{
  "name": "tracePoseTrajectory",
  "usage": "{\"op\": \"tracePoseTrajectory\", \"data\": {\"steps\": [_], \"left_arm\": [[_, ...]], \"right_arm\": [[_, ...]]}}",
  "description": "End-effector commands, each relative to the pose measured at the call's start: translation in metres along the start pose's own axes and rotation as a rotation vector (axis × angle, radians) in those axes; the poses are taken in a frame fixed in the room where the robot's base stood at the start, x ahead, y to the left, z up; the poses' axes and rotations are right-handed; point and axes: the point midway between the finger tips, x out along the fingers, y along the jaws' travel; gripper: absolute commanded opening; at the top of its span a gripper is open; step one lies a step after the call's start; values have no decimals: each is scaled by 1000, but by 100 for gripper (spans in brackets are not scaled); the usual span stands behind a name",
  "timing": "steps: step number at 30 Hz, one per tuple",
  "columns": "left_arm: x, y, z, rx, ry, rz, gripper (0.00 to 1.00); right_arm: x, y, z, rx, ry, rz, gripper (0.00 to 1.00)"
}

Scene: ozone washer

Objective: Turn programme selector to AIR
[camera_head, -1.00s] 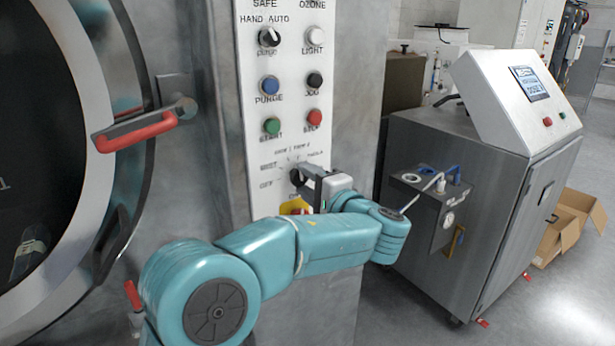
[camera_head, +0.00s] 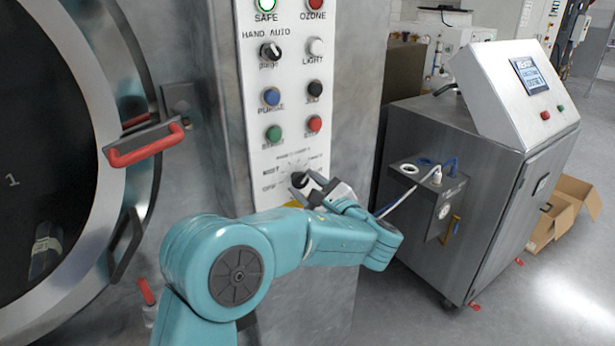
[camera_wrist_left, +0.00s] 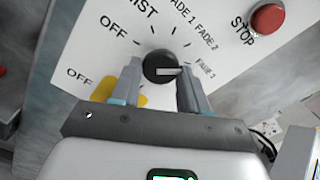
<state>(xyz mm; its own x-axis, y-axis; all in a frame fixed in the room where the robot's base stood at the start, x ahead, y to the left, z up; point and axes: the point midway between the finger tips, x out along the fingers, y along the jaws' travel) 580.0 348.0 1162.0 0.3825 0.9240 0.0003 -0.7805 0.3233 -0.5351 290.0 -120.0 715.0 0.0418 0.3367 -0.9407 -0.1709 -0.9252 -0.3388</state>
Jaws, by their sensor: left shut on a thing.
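The programme selector (camera_wrist_left: 161,66) is a round black knob on the white control panel (camera_wrist_left: 95,62), ringed by printed marks. In the left wrist view its pale pointer bar lies toward the right, near the lowest FADE mark. OFF and MIST show to its upper left; I cannot read an AIR label. My left gripper (camera_wrist_left: 160,84) has one finger on each side of the knob and is shut on it. In the head view the knob (camera_head: 299,179) is partly covered by my left gripper (camera_head: 308,184), which is tilted. My right gripper is not in view.
A red STOP button (camera_wrist_left: 268,18) sits near the selector, and a yellow piece (camera_wrist_left: 122,92) lies behind the left finger. Several buttons sit higher on the panel. A round door with a red handle (camera_head: 146,145) is at left, a steel cart (camera_head: 480,170) at right.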

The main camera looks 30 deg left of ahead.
Motion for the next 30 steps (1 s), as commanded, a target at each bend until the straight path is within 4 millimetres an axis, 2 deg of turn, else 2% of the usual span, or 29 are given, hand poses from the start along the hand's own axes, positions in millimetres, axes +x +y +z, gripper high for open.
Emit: {"op": "tracePoseTrajectory", "data": {"steps": [1,18,30], "left_arm": [[-1,-1,2,50,4,2,14],[-1,2,2,584,6,1,14],[-1,4,1,847,6,0,14]], "right_arm": [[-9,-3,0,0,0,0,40],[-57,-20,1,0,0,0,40],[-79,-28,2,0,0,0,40]]}}
